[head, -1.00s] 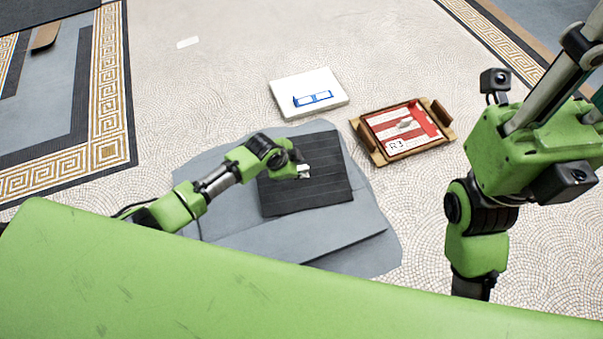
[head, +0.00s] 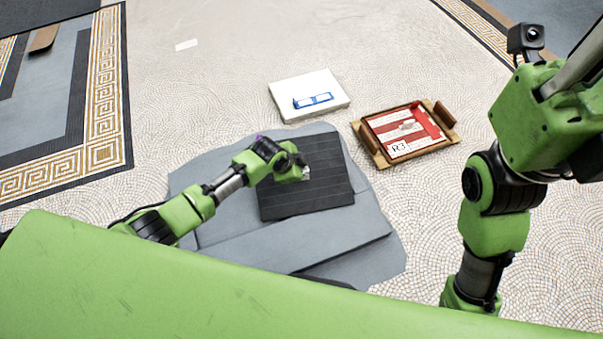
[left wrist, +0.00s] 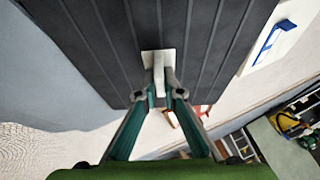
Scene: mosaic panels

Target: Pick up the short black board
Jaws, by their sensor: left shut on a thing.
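The short black board (head: 310,202) is a dark, nearly square panel with parallel grooves. It shows over the grey mat in the head view and fills the top of the left wrist view (left wrist: 90,45). A small pale handle (left wrist: 160,62) stands on its face near one edge. My left gripper (head: 300,173) is over the board's upper middle in the head view. Its two fingers (left wrist: 164,95) are closed on the handle in the left wrist view. I cannot tell whether the board is clear of the mat. My right arm is at the right; its gripper is not seen.
The irregular grey mat (head: 225,215) lies on the mosaic floor. Behind it are a white panel (head: 290,88) with a blue-outlined shape and a wooden tray (head: 372,148) with a red-and-white piece. The floor at upper left is mostly clear.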

